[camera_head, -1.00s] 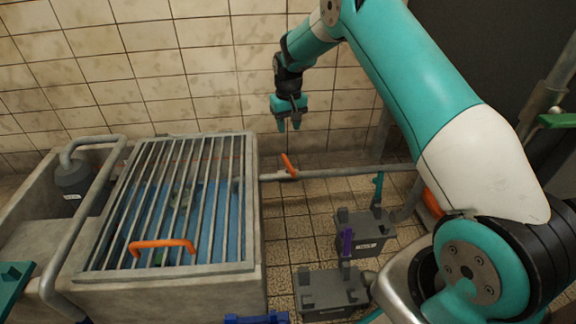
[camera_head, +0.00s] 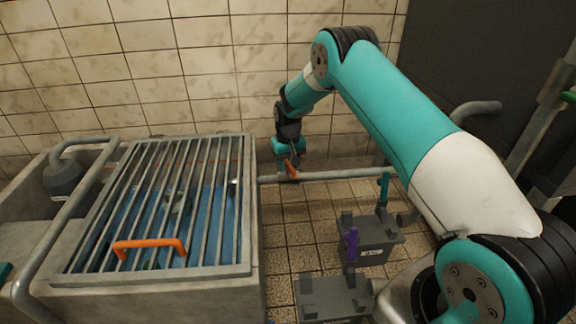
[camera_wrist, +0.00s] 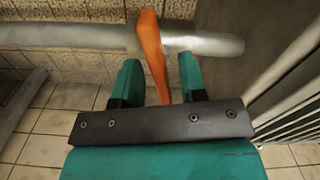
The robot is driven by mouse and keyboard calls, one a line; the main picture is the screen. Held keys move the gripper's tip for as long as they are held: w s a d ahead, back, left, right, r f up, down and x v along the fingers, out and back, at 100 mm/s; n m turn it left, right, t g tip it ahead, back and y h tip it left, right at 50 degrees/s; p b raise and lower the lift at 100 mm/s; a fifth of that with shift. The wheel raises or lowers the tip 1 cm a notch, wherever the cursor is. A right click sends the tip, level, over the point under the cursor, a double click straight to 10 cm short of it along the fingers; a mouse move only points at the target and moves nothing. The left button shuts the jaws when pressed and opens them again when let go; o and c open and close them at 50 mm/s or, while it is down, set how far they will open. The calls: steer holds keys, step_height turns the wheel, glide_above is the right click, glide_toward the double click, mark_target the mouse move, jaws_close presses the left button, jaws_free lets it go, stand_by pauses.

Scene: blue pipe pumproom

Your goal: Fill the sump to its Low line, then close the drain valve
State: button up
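The sump (camera_head: 254,215) is a concrete basin at left, with blue water (camera_head: 217,215) seen through its bar grate (camera_head: 150,270). A thin reddish line shows on the inner back wall above the water; I cannot read any label. An orange valve lever (camera_head: 291,168) sits on the grey pipe (camera_head: 340,175) leaving the sump's right side. My gripper (camera_head: 285,168) is at this lever. In the wrist view my gripper (camera_wrist: 160,82) is open, with one finger on each side of the orange lever (camera_wrist: 151,50), and small gaps remain between them.
An orange handle (camera_head: 150,245) stands on the grate's front. A bent pipe rail (camera_head: 75,195) runs along the left.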

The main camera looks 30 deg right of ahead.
jaws_close()
steer(key=shift+r+m+p, duration=0.3)
steer(key=shift+m+p, duration=0.1)
steer(key=shift+p, duration=0.6)
steer(key=shift+m+p, duration=0.4)
steer(key=shift+p, duration=0.25)
steer(key=shift+f+m+p, duration=0.15)
steer(key=shift+m+p, duration=0.5)
steer(key=shift+m, duration=0.15)
steer(key=shift+f, duration=0.15)
